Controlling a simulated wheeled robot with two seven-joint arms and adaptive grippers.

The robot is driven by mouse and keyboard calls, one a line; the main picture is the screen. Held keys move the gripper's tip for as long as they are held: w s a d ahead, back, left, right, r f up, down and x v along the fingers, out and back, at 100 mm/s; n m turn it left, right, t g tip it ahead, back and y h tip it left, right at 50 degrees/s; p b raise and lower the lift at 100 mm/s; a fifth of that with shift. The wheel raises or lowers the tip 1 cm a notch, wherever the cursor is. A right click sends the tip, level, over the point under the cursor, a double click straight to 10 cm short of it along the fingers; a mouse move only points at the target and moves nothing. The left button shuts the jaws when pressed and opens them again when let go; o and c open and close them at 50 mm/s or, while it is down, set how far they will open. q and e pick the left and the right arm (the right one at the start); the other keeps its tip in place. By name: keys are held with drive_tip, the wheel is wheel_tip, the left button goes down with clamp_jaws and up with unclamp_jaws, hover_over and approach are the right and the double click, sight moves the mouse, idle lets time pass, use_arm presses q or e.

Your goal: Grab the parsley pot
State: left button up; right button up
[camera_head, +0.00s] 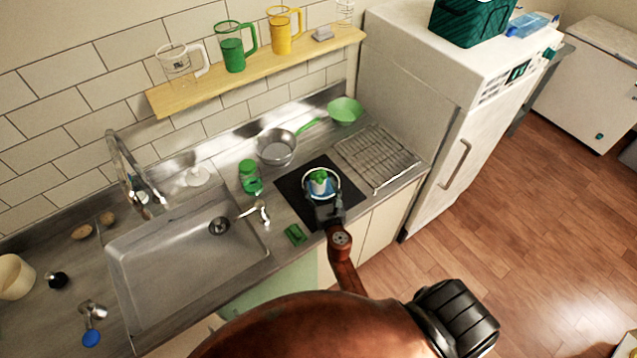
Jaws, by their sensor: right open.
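The parsley pot (320,179) looks like a small blue and white pot with a green top, on the black hob plate at the right of the counter. My right gripper (322,192) reaches over the counter's front edge to the pot. Its jaws are open, and its dark body hides the pot's near side. I cannot tell whether the fingers touch the pot. My left gripper is not in view.
A black hob plate (293,190) lies under the pot. A green block (295,234) lies in front. The sink (175,262) is at left, the fridge (440,110) at right.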

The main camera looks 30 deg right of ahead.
sight(320, 185)
drive_tip(key=x, duration=0.3)
drive_tip(key=shift+w+d+f, duration=0.1)
drive_tip(key=shift+w+f, duration=0.05)
drive_tip(key=shift+w, duration=0.1)
drive_tip(key=c, duration=1.5)
